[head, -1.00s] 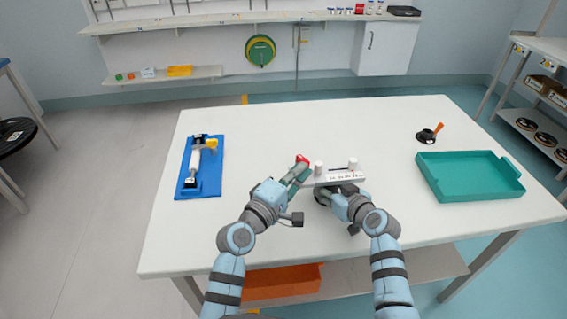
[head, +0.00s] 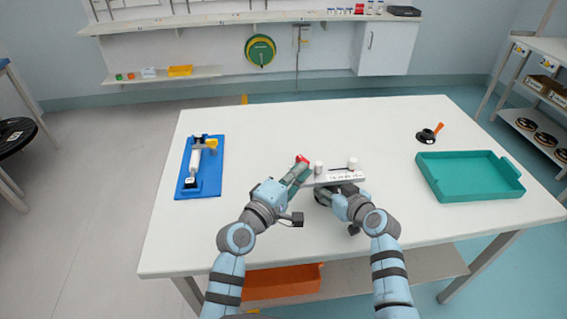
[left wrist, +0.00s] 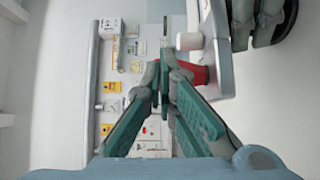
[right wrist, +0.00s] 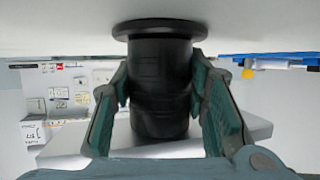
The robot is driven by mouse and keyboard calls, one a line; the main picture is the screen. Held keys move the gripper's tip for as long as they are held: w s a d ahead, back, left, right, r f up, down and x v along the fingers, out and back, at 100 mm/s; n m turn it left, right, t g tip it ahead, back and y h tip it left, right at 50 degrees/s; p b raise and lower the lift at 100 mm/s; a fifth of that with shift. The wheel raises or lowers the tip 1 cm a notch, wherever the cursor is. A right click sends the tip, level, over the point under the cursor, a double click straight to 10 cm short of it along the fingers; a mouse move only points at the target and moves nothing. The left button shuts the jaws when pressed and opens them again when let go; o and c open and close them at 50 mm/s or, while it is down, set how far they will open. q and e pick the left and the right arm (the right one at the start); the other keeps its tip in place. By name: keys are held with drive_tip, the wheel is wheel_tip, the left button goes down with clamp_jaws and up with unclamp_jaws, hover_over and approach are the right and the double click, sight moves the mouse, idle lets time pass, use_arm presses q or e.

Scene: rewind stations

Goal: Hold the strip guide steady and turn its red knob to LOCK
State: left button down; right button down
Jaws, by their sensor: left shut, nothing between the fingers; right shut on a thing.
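The strip guide (head: 345,176) is a pale bar with two white rollers, standing near the front middle of the table. Its red knob (head: 302,159) is at its left end. My left gripper (head: 301,170) is shut and empty at the knob. In the left wrist view the red knob (left wrist: 197,74) shows just right of and behind the fingertips; I cannot tell whether they touch. My right gripper (right wrist: 160,88) is shut on the guide's black post (right wrist: 160,115), below the bar. The knob's pointer and LOCK mark are too small to read.
A blue board (head: 209,178) with a white roller and yellow handle lies at the left. A teal tray (head: 470,196) is at the right, with a black part with an orange handle (head: 430,134) behind it. The table's back middle is clear.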

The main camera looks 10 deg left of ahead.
use_arm(q)
drive_tip(key=shift+s+d, duration=0.15)
drive_tip(key=shift+d, duration=0.05)
